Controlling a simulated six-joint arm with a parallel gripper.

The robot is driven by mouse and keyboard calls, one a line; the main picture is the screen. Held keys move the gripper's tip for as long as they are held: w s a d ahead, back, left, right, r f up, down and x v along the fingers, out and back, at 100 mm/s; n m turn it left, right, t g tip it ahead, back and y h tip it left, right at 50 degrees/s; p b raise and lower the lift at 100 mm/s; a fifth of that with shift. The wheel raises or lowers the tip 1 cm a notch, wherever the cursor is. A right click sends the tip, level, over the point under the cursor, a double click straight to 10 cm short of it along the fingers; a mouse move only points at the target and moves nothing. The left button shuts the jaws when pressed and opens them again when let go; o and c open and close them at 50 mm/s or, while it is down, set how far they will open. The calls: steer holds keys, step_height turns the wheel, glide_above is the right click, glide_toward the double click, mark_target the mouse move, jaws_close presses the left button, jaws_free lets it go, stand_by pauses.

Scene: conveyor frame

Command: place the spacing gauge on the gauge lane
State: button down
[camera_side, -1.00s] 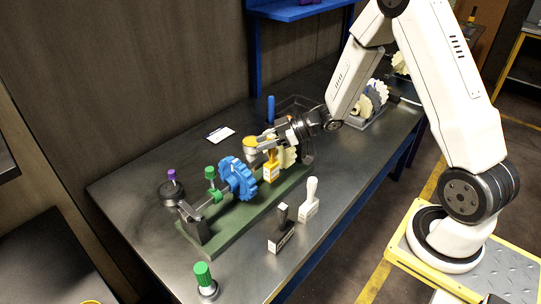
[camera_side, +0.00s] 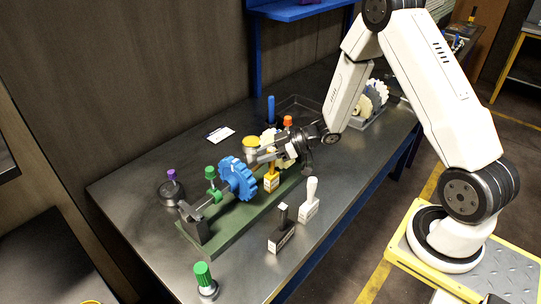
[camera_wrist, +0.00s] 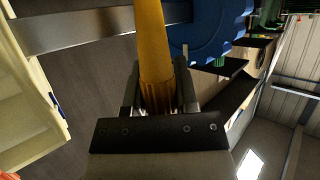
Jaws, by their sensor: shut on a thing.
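My gripper (camera_side: 272,158) is shut on the yellow handle of a small block-shaped gauge (camera_side: 271,182), taken as the spacing gauge. The handle (camera_wrist: 153,50) stands between the jaws in the wrist view. The gauge is upright over the green base (camera_side: 222,232), between the blue gear (camera_side: 238,178) and the cream gear (camera_side: 290,150). The blue gear (camera_wrist: 212,30) also shows close to the handle in the wrist view. I cannot tell whether the gauge's bottom touches the base. No separately marked gauge lane can be made out.
A black-handled block (camera_side: 281,236) and a white-handled block (camera_side: 309,206) stand on the table in front of the base. A green-capped piece (camera_side: 205,282) stands near the front edge. A purple-topped piece (camera_side: 172,188) and a white card (camera_side: 219,135) are behind the base.

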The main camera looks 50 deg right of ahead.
steer(key=shift+f, duration=0.1)
steer(key=shift+c, duration=2)
jaws_free()
steer(key=shift+s+d+r, duration=0.1)
steer(key=shift+d+r, duration=0.05)
steer(key=shift+r, duration=0.1)
steer(key=v, duration=1.1)
steer(key=shift+s+d, duration=0.25)
